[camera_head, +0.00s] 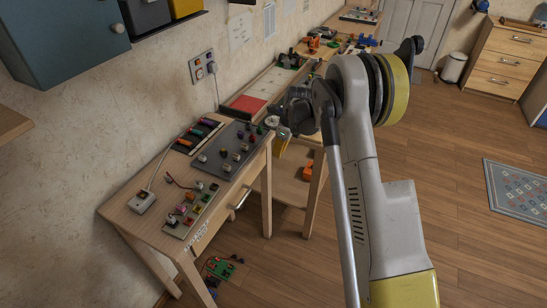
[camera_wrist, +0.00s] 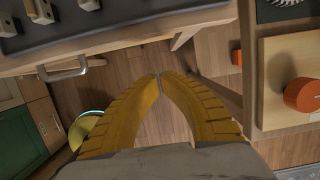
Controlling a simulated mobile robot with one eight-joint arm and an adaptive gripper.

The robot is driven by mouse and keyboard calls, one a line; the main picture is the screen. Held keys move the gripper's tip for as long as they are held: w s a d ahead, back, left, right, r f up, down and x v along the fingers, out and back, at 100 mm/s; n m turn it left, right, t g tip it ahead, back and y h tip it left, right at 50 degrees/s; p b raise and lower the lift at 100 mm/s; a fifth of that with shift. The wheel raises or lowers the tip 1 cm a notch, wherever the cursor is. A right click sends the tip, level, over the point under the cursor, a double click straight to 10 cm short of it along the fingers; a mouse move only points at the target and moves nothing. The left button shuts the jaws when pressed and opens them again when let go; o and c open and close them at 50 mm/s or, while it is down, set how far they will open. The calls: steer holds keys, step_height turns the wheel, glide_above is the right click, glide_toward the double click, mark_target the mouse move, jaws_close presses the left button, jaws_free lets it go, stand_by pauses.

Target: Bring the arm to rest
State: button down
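My gripper (camera_head: 281,141) shows in the head view at the end of my raised arm, past the right edge of the front wooden table (camera_head: 119,207). In the wrist view, the two yellow fingers of my gripper (camera_wrist: 160,76) meet at their tips. Bare floor shows between the fingers, so they hold nothing. My arm hides part of the room behind it in the head view.
A dark pegboard (camera_head: 211,158) with several small pieces lies on the table. A drawer handle (camera_wrist: 62,71) is left of my fingers, and an orange round object (camera_wrist: 301,95) is at right. Open floor (camera_head: 459,170) lies right of my arm.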

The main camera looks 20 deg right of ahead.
steer(key=s+a+r+n+t+h, duration=0.1)
steer(key=s+a+r+n, duration=0.1)
steer(key=s+r+n, duration=0.7)
steer(key=s+a+r+n+t, duration=0.15)
steer(key=s+r, duration=0.35)
steer(key=r, duration=0.8)
steer(key=s+a+n+t, duration=0.1)
steer(key=s+a+n, duration=0.1)
steer(key=s+n, duration=0.6)
steer(key=s+a+r+n+t+h, duration=0.1)
steer(key=s+a+n, duration=0.1)
steer(key=s+n, duration=0.6)
steer(key=s, duration=0.6)
steer(key=shift+r+t+p, duration=0.3)
steer(key=shift+t, duration=0.05)
